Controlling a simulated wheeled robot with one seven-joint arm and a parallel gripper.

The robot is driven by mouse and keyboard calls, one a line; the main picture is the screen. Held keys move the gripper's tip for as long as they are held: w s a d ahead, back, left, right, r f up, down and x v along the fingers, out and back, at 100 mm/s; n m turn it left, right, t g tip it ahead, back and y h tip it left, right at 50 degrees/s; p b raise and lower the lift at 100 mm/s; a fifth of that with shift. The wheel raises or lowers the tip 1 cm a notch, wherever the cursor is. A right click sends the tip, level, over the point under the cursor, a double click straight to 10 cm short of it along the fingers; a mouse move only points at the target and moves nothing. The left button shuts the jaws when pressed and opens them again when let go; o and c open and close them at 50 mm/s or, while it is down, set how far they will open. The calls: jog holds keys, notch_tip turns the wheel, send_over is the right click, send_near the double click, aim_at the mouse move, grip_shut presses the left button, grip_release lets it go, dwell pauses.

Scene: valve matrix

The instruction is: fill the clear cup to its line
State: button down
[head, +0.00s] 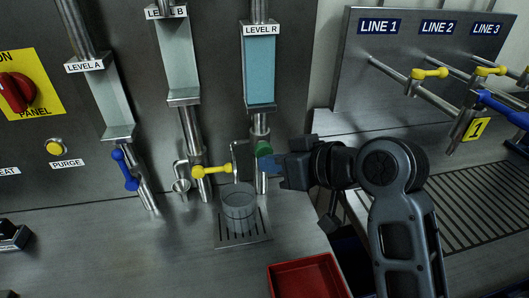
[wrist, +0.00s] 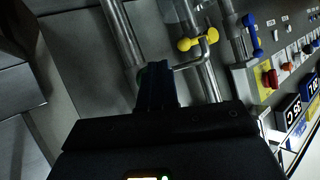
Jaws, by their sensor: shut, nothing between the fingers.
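The clear cup (head: 239,208) stands upright on a slotted drip grate (head: 243,238) below the pipes. Its line and how much liquid it holds are too small to tell. A green valve knob (head: 264,149) sits on the pipe under the LEVEL R tube (head: 260,70), which looks pale blue. My gripper (head: 267,163) is shut and empty, pointing left just beside and below the green knob; I cannot tell if it touches. In the wrist view my closed fingers (wrist: 157,85) are in front of the pipes. The yellow valve handle (head: 212,171) also shows there (wrist: 191,43).
The LEVEL B tube (head: 177,70) and LEVEL A tube (head: 112,105) stand to the left, with a blue handle (head: 126,170) under A. A red tray (head: 307,277) lies at front. LINE valves (head: 430,73) are at right.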

jog(key=shift+w+a, duration=0.15)
jog(key=shift+w, duration=0.4)
dwell(2.0)
dwell(3.5)
jog(key=shift+s+d+p, duration=0.15)
jog(key=shift+s+p, duration=0.1)
jog(key=shift+s, duration=0.25)
jog(key=shift+s+d+p, duration=0.15)
jog(key=shift+s+p, duration=0.05)
jog(key=shift+s, duration=0.3)
jog(key=s, duration=0.2)
jog(key=s+d+p, duration=0.1)
jog(key=s, duration=0.1)
jog(key=shift+s+d, duration=0.2)
jog(key=shift+s, duration=0.2)
